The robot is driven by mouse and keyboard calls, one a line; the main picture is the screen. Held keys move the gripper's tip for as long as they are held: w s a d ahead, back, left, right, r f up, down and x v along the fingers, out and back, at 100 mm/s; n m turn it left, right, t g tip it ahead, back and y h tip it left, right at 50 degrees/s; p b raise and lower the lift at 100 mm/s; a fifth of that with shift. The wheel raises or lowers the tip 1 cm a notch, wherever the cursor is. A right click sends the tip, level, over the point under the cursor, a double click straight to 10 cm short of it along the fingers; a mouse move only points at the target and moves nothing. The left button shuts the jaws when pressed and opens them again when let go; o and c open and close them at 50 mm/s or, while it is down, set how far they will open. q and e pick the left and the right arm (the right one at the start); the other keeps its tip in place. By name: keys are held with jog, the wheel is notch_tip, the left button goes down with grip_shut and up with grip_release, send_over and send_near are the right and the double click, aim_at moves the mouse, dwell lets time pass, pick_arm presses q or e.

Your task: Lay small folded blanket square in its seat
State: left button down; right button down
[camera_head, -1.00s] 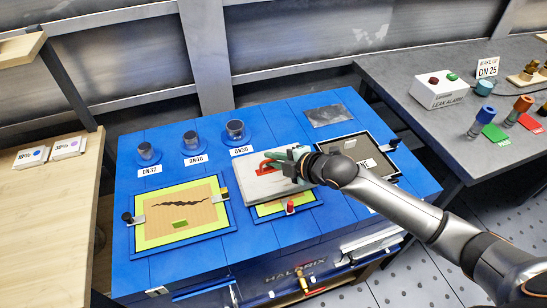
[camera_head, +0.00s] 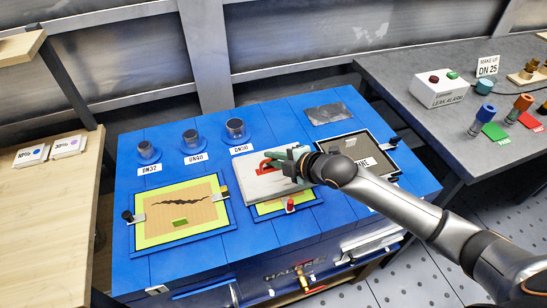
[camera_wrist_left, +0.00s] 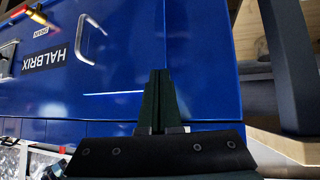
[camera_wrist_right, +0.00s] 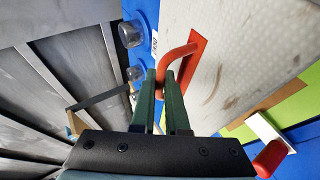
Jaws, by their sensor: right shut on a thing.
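The pale grey-white square pad (camera_head: 262,183), which I take as the folded blanket, has a red loop handle (camera_wrist_right: 182,62) on its top. My right gripper (camera_head: 297,155) is shut on this handle; in the right wrist view the fingers (camera_wrist_right: 173,90) close around it. The pad is over the middle seat, whose yellow-green border (camera_head: 268,209) shows along the front. I cannot tell whether the pad touches the seat. My left gripper (camera_wrist_left: 160,80) is in the left wrist view only, shut and empty, before the blue cabinet front.
Left of the pad lies a yellow-green framed panel with a crack (camera_head: 180,212). At right is a dark framed panel (camera_head: 358,150), partly behind my arm. Clamps with knobs sit beside the frames. Several grey cups (camera_head: 191,139) stand behind. A grey table (camera_head: 400,75) is at right.

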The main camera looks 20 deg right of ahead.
jog(key=c, duration=0.9)
grip_release()
jog(key=shift+o, duration=0.3)
jog(key=shift+s+f, duration=0.1)
jog(key=shift+f, duration=0.15)
jog(key=v, duration=1.2)
jog(key=shift+r, duration=0.4)
